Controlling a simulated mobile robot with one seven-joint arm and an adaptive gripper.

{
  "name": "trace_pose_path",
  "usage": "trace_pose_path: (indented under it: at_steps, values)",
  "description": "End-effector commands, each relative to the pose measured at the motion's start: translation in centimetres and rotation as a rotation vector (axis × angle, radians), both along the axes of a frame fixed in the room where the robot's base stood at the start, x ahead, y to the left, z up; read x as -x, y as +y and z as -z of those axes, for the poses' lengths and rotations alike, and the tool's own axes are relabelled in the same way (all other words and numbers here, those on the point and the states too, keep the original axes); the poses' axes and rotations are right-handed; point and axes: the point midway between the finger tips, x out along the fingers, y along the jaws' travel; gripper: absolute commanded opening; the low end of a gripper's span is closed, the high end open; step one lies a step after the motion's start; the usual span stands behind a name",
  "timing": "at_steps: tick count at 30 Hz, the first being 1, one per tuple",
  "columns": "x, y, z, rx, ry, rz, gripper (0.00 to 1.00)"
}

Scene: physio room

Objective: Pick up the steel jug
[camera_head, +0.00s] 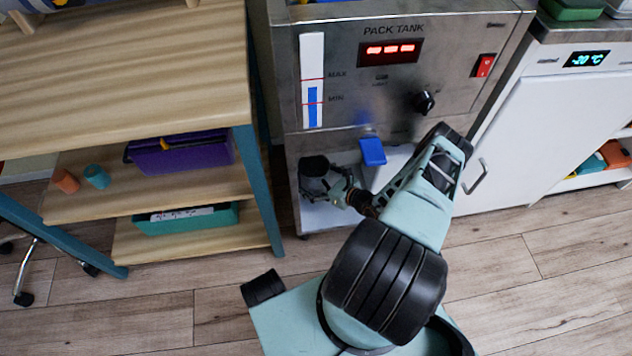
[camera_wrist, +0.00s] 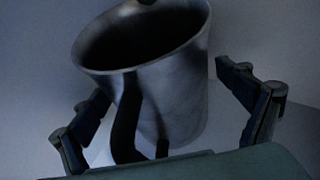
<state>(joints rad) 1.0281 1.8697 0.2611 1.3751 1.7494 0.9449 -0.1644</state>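The steel jug (camera_wrist: 180,95) fills the middle of the wrist view, with its wide dark mouth up and tilted in the picture. Its black handle (camera_wrist: 127,118) faces my gripper. My gripper (camera_wrist: 160,88) is open, one finger to the left of the jug and one to the right, with the handle between them. I see a gap beside each finger and no clear contact. In the head view my gripper (camera_head: 338,188) reaches into the low bay of the pack tank. A dark-topped shape there looks like the jug (camera_head: 315,182), partly hidden by my gripper.
The steel pack tank (camera_head: 345,70) has a blue tap (camera_head: 372,152) above the bay, close to my arm. A wooden shelf unit (camera_head: 190,185) with a purple box (camera_head: 180,157) and teal box (camera_head: 187,219) stands left. A white freezer (camera_head: 530,130) stands right. Wooden floor (camera_head: 540,290) is clear.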

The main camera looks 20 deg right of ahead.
Motion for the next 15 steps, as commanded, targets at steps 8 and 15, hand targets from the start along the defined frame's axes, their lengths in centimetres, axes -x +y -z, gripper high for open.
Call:
trace_pose_path:
  at_steps: [8,15]
  values:
    - [0.02,-0.02,-0.03,0.0,0.0,0.0,0.64]
    - [-0.02,-0.03,-0.1,0.0,-0.002,0.0,0.4]
